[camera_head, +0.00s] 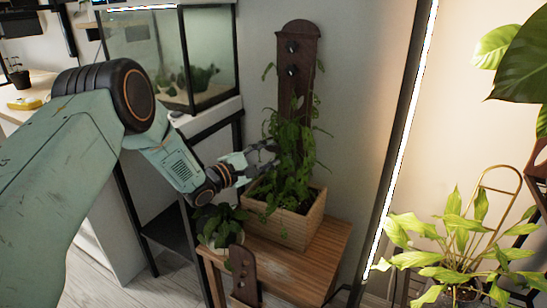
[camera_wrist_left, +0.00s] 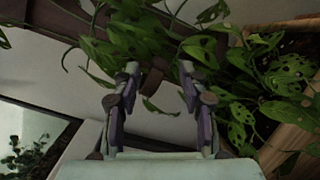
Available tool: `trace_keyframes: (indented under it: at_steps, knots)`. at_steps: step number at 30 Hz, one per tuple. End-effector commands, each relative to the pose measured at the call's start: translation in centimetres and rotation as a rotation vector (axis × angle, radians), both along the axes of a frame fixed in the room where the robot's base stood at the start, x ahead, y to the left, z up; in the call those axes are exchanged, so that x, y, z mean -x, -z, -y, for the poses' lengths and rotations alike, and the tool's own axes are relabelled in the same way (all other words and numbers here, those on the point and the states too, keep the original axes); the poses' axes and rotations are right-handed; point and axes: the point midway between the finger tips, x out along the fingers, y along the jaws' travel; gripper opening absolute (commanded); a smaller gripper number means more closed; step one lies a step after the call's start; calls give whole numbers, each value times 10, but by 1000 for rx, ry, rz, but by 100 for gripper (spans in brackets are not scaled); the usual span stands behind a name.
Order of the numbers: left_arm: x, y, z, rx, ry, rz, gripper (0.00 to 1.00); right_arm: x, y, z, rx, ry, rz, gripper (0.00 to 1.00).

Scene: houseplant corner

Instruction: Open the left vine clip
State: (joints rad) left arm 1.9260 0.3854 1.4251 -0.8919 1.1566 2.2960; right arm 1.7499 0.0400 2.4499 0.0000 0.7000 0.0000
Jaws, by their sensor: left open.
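My left gripper (camera_head: 262,158) reaches in from the left to the vine plant (camera_head: 290,150) in a wooden planter box (camera_head: 297,222). Leaves of the vine plant (camera_wrist_left: 205,50) hang beyond and to the right of the fingertips. A dark brown board (camera_head: 297,95) stands upright behind the plant, with two dark round knobs on its upper part. I cannot make out the left vine clip; leaves or my gripper may hide it. My right gripper is not in view.
The planter box stands on a wooden bench (camera_head: 300,262). A small potted plant (camera_head: 220,225) and a shorter brown board (camera_head: 243,275) are at its front left. A glass tank (camera_head: 212,50) stands behind my arm. A bright light strip (camera_head: 405,125) rises at the right.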

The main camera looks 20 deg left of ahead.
Motion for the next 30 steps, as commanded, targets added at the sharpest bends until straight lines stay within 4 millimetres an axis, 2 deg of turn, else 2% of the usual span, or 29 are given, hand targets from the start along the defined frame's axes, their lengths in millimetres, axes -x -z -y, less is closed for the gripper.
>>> trace_keyframes:
  at_steps: [6, 16, 30]
  knots:
    - [-20, 1, 9, -1, 1, 1, 43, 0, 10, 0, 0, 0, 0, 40]
    - [-23, 0, 11, 0, 0, 0, 43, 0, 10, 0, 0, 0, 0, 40]
    - [-23, 0, 10, 0, 0, 0, 3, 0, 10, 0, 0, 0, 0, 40]
